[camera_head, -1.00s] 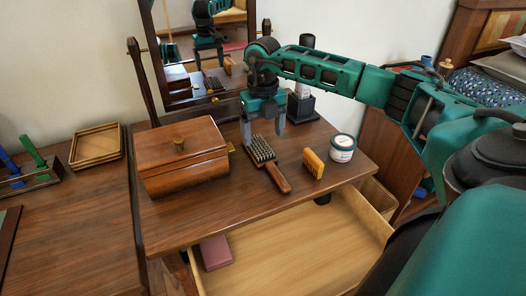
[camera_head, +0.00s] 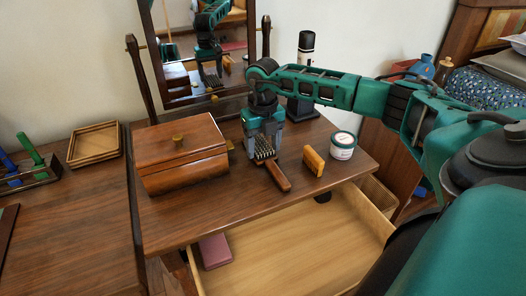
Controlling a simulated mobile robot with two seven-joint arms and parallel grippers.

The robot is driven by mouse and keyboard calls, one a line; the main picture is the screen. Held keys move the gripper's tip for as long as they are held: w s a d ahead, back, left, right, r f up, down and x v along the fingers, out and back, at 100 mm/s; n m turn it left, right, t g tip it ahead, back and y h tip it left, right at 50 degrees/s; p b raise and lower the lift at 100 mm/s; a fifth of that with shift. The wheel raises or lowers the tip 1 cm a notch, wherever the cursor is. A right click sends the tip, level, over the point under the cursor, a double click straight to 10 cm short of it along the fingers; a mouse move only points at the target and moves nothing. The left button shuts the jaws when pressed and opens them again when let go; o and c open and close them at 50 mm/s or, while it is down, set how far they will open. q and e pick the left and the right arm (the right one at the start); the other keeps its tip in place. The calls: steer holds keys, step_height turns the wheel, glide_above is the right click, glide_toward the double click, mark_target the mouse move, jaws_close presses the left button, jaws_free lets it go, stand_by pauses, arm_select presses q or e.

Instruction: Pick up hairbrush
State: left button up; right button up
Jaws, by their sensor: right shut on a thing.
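The hairbrush (camera_head: 278,180) lies on the dresser top, bristles up, with its brown wooden handle pointing toward the front right. My right gripper (camera_head: 264,155) points down over the bristle head, one finger on each side, and is shut on it. The fingers and palm hide part of the head. The brush still appears to rest on the wood. My left gripper does not show.
A wooden box (camera_head: 180,152) with a brass knob stands left of the brush. A yellow-orange block-like item (camera_head: 313,161) and a white jar (camera_head: 343,146) stand to the right. The open drawer (camera_head: 300,245) juts out below. A mirror (camera_head: 205,50) rises behind.

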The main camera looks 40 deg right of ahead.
steer(key=c, duration=0.6)
